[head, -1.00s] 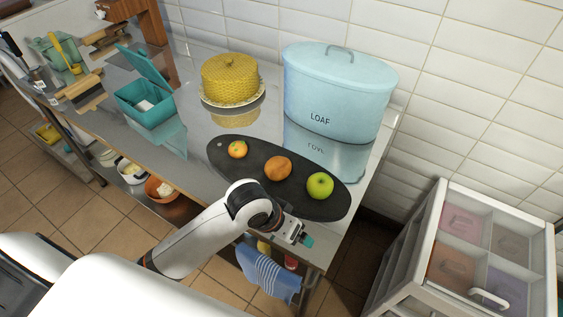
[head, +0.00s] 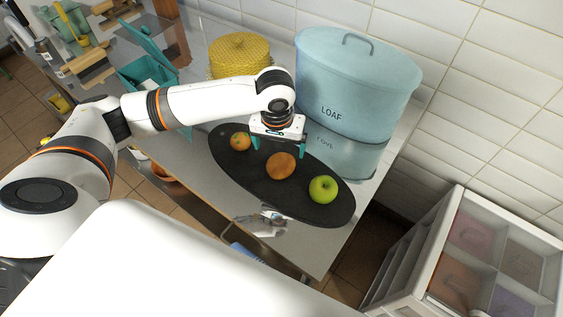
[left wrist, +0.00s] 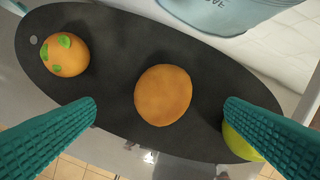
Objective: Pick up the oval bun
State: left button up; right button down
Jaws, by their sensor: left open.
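The oval bun (head: 281,167) is golden brown and lies in the middle of a dark oval board (head: 243,180) on the metal table. In the left wrist view the bun (left wrist: 163,95) sits near the centre, beyond and between the teal fingertips. My left gripper (head: 277,149) is open and empty, pointing down above the board and just behind the bun in the head view. The gap between bun and fingers is hard to judge. My right gripper is not seen.
An orange with green leaves (head: 240,141) and a green apple (head: 323,189) flank the bun on the board. A pale blue loaf bin (head: 350,90) stands behind. A yellow woven cover (head: 240,56) and a teal box (head: 148,75) are at the left. A white drawer cabinet (head: 440,240) stands right.

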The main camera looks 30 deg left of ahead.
aim_at(280, 161)
pick_arm(q)
jog(key=shift+w+f, duration=0.1)
jog(key=shift+f, duration=0.7)
jog(key=f+p, duration=0.1)
jog(key=f, duration=0.3)
jog(key=shift+d+f, duration=0.15)
jog(key=shift+d, duration=0.05)
jog(key=shift+f, duration=0.55)
jog(key=c, duration=1.1)
